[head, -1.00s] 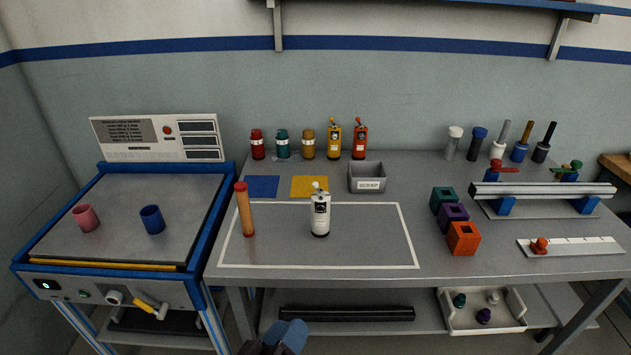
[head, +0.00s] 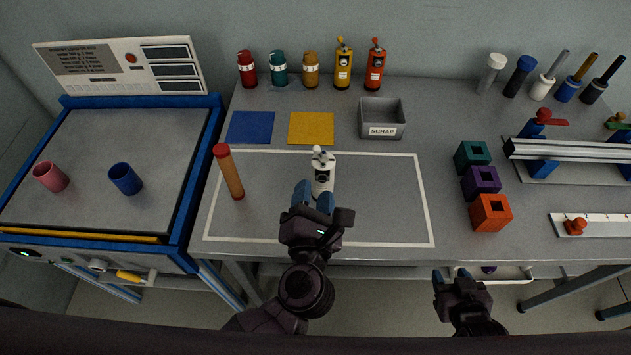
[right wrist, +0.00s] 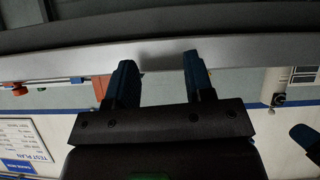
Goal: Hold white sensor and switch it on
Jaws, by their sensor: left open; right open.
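The white sensor (head: 322,171) stands upright inside the white-outlined rectangle on the grey table, with a small white knob or lever on top and a dark round spot on its front. My left gripper (head: 314,196) is open, just in front of the sensor in the head view, its blue fingertips near the sensor's lower part. I cannot tell whether they touch it; the sensor's base is partly hidden. My right gripper (head: 452,276) is open and empty in front of the table edge, right of the left one. Its blue fingers also show in the right wrist view (right wrist: 158,80).
Behind are blue (head: 250,127) and yellow mats (head: 311,128) and a grey scrap bin (head: 382,118). Teal, purple and orange blocks (head: 490,213) stand right. The outlined area right of the sensor is clear.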

